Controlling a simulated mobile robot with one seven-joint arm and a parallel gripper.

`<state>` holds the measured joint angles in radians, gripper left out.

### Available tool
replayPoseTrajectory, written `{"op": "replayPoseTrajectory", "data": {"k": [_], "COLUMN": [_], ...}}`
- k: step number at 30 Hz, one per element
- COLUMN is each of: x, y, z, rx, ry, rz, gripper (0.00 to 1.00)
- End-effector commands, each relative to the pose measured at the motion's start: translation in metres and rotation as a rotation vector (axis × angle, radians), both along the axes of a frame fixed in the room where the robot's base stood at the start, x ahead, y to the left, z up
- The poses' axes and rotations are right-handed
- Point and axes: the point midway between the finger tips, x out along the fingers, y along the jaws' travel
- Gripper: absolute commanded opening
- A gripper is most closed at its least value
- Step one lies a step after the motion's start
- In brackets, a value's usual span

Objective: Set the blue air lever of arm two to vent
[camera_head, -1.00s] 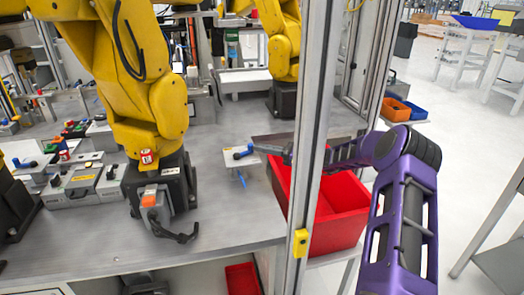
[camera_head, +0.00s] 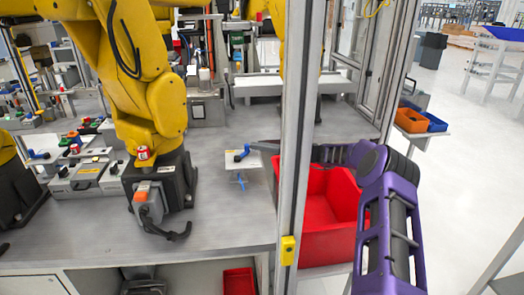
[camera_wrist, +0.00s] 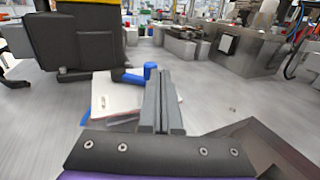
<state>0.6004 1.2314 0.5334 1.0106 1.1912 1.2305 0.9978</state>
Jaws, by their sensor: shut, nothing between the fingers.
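A blue lever (camera_head: 242,154) sits on a small white plate (camera_head: 252,163) on the bench, right of the middle yellow arm (camera_head: 150,105). A thin blue piece (camera_head: 242,182) shows below the plate. In the wrist view the lever has an upright blue knob (camera_wrist: 150,70) and a bar pointing left. My gripper (camera_head: 256,146) reaches past the post from the right. Its fingers (camera_wrist: 162,76) are shut and empty, just right of the knob; I cannot tell whether they touch it. Another blue lever (camera_head: 38,154) is at the far left. I cannot read which arm is two.
A metal post (camera_head: 297,130) with a yellow box stands in front of my arm. A red bin (camera_head: 330,222) lies below my arm, at the bench's right edge. A dark-based yellow arm with a black hook (camera_head: 168,232) stands left of the lever. The bench between is bare.

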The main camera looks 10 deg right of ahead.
Motion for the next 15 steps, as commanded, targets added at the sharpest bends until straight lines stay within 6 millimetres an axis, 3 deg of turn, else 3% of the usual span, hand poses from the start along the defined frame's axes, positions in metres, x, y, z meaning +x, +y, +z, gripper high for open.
{"op": "replayPoseTrajectory", "data": {"k": [15], "x": [0.032], "y": [0.023], "z": [-0.001], "rx": [0.001], "ry": [0.000], "rz": [0.000], "gripper": [0.00]}}
